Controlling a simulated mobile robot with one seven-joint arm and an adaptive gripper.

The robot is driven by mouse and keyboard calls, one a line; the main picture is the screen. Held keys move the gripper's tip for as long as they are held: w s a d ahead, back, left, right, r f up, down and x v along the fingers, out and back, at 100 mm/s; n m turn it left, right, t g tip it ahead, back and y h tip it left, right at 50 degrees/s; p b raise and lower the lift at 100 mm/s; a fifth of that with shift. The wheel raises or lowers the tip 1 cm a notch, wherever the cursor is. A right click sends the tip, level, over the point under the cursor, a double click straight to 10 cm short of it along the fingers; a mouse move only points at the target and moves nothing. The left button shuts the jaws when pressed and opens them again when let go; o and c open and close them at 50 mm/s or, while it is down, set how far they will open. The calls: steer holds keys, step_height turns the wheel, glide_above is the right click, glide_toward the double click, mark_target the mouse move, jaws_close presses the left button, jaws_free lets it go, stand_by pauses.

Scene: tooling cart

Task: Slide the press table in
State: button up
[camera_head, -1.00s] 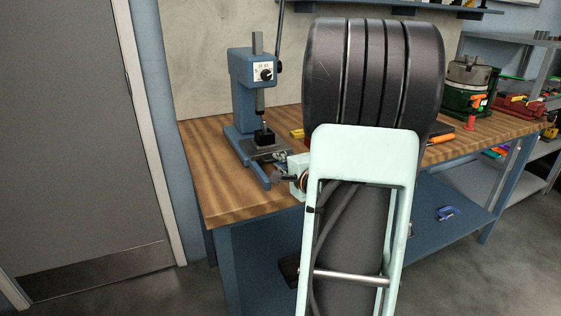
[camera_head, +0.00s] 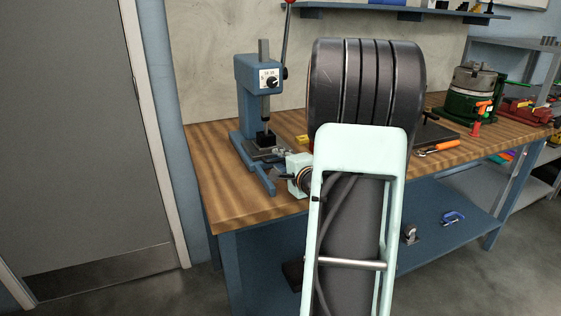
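The blue press (camera_head: 254,95) stands upright on the left part of the wooden bench. Its dark press table (camera_head: 268,152) sits low at the base, between the blue base legs, under the black-tipped ram (camera_head: 265,137). My gripper (camera_head: 277,172) is at the front of the press table, low over the bench, and appears to be at or very near its front edge. The fingers are small, dark and partly overlapping the press base, so I cannot tell whether they are open or touching it. My arm hides the bench to the right of the gripper.
The wooden bench top (camera_head: 225,198) is clear at the front left. A yellow block (camera_head: 301,140) lies right of the press. Orange-handled tools (camera_head: 438,147) and a green machine (camera_head: 472,95) are farther right.

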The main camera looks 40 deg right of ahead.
steer(key=v, duration=1.2)
steer(key=shift+r, duration=0.1)
